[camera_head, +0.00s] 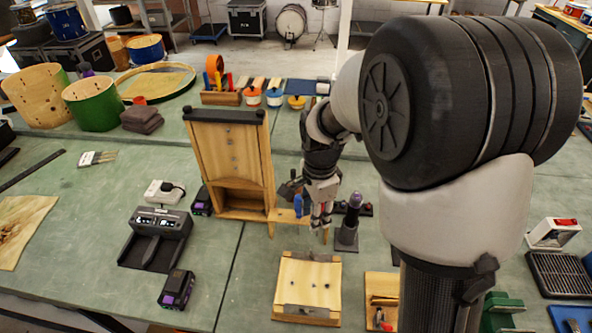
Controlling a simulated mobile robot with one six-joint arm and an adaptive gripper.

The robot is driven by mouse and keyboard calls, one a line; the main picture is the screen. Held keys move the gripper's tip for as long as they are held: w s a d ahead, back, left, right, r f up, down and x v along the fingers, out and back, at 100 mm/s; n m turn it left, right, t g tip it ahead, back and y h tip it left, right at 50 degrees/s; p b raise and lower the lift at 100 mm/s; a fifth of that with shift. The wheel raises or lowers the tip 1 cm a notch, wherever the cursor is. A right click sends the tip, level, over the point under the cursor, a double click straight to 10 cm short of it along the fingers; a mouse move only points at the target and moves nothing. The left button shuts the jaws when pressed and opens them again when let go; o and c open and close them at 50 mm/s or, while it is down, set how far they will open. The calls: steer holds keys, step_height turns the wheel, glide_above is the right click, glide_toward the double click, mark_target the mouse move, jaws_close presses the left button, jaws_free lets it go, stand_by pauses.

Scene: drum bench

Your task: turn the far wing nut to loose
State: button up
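My gripper (320,222) points down over the middle of the bench, beyond the pale wooden block. It is small in this view, and I cannot tell whether its fingers are open or shut. I see nothing clearly held in it. The pale wooden block (299,268) lies flat in the front middle, with a metal strip along its near edge and several small dark fittings on top. I cannot make out a wing nut for certain, on this block or elsewhere. A tall wooden stand (232,150) rises to the left of my gripper.
A grey post with a purple-black top (347,235) stands close right of my gripper. A black charger (157,238) and a battery pack (176,289) lie at left. A green drum shell (94,104) stands at the back. My arm covers much of the right side.

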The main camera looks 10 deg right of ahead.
mark_target(312, 254)
steer(key=shift+m, duration=0.4)
steer(key=f+b, duration=0.1)
steer(key=f, duration=0.5)
steer(key=f+b, duration=0.1)
steer(key=f, duration=0.5)
steer(key=f+b, duration=0.1)
steer(key=f, duration=0.5)
steer(key=shift+w+f+b, duration=0.3)
steer(key=shift+b, duration=0.1)
jaws_close()
